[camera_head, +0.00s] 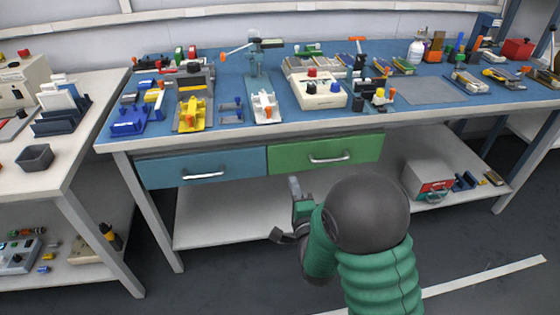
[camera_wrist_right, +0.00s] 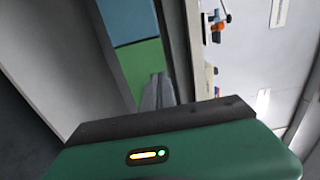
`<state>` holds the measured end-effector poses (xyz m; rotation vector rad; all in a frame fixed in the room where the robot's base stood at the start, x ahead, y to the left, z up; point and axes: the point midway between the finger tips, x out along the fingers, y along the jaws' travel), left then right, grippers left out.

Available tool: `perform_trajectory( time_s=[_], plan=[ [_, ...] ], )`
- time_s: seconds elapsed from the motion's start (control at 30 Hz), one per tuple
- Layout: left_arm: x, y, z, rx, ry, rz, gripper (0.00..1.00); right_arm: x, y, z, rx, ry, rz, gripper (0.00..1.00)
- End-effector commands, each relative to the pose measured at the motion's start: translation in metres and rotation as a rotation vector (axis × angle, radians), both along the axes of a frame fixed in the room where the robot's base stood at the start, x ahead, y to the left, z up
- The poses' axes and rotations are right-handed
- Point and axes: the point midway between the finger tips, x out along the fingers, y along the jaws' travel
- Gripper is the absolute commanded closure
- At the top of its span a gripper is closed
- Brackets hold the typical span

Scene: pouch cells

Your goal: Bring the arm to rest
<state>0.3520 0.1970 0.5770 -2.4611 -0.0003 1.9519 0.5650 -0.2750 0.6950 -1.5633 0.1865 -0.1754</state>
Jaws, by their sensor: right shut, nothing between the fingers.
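My right arm (camera_head: 375,255), green and black, rises from the bottom of the head view in front of the workbench. My right gripper (camera_head: 293,184) points up and away, low in front of the bench's drawers, and looks clear of them. It is shut and empty. In the right wrist view its grey fingers (camera_wrist_right: 158,90) stand together past the dark edge of the green gripper body (camera_wrist_right: 180,152). My left gripper is not in view.
The workbench (camera_head: 420,117) has a blue drawer (camera_head: 170,172) and a green drawer (camera_head: 295,155), both shut. Its top holds tools and fixtures. A lower shelf (camera_head: 215,225) holds a grey and red box (camera_head: 428,178). A side table (camera_head: 85,135) stands left. Open floor (camera_head: 215,285) lies in front.

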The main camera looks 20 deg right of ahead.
Motion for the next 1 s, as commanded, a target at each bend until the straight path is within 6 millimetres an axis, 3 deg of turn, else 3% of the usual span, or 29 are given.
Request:
perform_trajectory(
  time_s=[0.2,0.37,0.5,0.7,0.87,0.9,1.0],
  plan=[
    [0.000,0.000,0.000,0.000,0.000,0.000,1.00,-0.001,0.003,-0.007,-0.043,0.063,0.009,1.00],
    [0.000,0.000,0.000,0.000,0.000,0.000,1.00,-0.018,0.025,-0.050,-0.322,0.435,0.142,1.00],
    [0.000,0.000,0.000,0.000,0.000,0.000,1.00,-0.066,0.051,-0.090,-0.651,0.789,0.418,1.00],
    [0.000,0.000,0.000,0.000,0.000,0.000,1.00,-0.145,0.072,-0.115,-0.996,1.075,0.845,1.00],
    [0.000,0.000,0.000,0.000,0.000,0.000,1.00,-0.211,0.077,-0.116,-1.202,1.197,1.199,1.00],
    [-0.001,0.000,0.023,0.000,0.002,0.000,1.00,-0.214,0.077,-0.093,-1.214,1.203,1.222,1.00],
    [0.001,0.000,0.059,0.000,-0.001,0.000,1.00,-0.213,0.077,-0.059,-1.207,1.204,1.217,1.00]
  ],
)
